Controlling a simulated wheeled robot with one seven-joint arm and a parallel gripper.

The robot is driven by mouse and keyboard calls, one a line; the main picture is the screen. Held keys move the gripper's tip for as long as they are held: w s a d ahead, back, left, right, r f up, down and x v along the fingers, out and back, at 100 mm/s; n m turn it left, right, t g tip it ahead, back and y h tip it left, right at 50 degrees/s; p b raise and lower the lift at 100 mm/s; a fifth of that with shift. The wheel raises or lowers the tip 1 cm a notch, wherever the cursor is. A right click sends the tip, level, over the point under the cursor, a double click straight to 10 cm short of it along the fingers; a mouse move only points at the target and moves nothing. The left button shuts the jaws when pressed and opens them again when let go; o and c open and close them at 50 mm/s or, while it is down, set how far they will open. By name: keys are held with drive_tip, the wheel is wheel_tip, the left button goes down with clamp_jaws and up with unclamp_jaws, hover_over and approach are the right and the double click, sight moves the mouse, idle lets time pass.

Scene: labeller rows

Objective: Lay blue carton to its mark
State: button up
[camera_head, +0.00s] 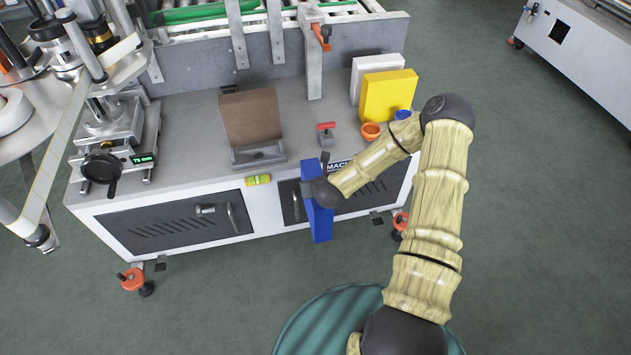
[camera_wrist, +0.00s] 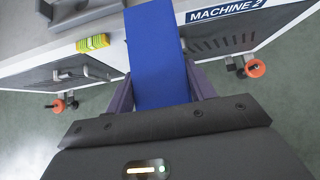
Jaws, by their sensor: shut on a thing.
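The blue carton (camera_head: 321,222) is a tall, narrow box held in front of the machine's front edge in the head view. My gripper (camera_head: 319,190) is shut on it, and the dark wrist hides part of the carton. In the wrist view the carton (camera_wrist: 158,60) stands between the two purple fingers of my gripper (camera_wrist: 160,95), one on each side. Its far end reaches towards the machine's front. I cannot make out a mark for it in either view.
A labelling unit stands left.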

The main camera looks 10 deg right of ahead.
sight(325, 213)
drive_tip(key=shift+s+d+p, duration=0.2)
drive_tip(key=shift+s+p, duration=0.45)
drive_tip(key=shift+p, duration=0.25)
drive_tip(key=shift+s+d+p, duration=0.15)
drive_tip(key=shift+s+p, duration=0.5)
drive_tip(key=shift+p, duration=0.2)
drive_tip(key=s+p, duration=0.2)
drive_tip(key=p, duration=0.1)
drive_tip(key=s+p, duration=0.2)
drive_tip(key=s, duration=0.1)
drive_tip(key=s+p, duration=0.3)
drive_tip(key=shift+s+a+p, duration=0.15)
drive_tip(key=shift+a+p, duration=0.15)
drive_tip(key=shift+a, duration=0.05)
drive_tip(key=shift+s+f, duration=0.15)
drive_tip(key=shift+s, duration=0.05)
drive_tip(key=shift+w, duration=0.1)
